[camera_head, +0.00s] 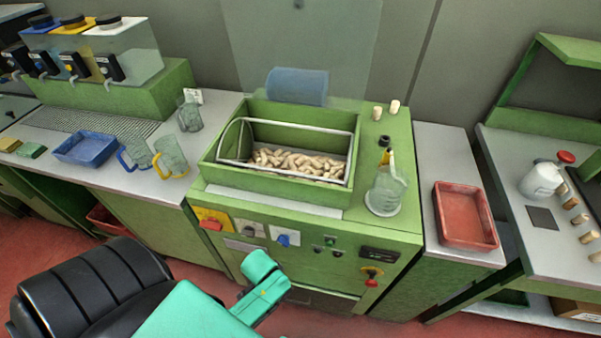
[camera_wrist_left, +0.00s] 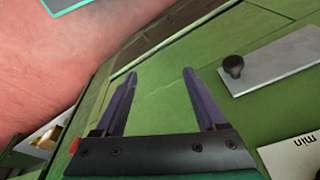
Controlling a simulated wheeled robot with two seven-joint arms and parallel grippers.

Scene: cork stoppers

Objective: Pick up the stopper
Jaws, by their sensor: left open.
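Many pale cork stoppers (camera_head: 300,163) lie heaped in the open green hopper of the machine. Two more stoppers stand upright on the machine's top at the back right, one on the left (camera_head: 377,113) and one on the right (camera_head: 394,107). My left arm's teal end is low in front of the machine's panel, below the hopper. In the left wrist view my left gripper (camera_wrist_left: 160,75) is open, with nothing between its dark fingers. Green machine surface and reddish floor show beyond it, and no stopper is visible there. My right gripper is not in view.
A wire frame (camera_head: 237,126) and a blue cylinder (camera_head: 297,87) are at the hopper. A clear jug (camera_head: 385,193) stands to its right. A red tray (camera_head: 465,215) is on the right counter; a blue tray (camera_head: 86,149) and clear mugs (camera_head: 170,157) are on the left.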

